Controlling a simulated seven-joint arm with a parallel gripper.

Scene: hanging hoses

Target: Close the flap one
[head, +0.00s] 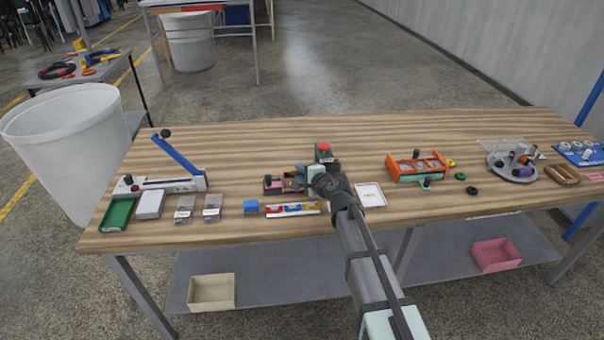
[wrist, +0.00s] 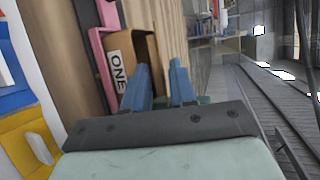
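A small brown box (wrist: 149,50) with a white label reading "ONE" (wrist: 118,72) is just ahead of my fingers in the wrist view. A pink piece (wrist: 98,48) runs along its left side; I cannot tell whether it is the flap or a frame. In the head view a small pink and dark unit (head: 270,185) sits mid-table, partly hidden by my arm. My gripper (wrist: 160,72) has two blue fingers spread apart with nothing seen between them. The fingers also show over the unit in the head view (head: 294,170). Contact with the box cannot be told.
A red button on a green box (head: 323,150) stands just behind my gripper. A white card (head: 370,195) and an orange rack (head: 404,168) are to the right. The back of the table is clear.

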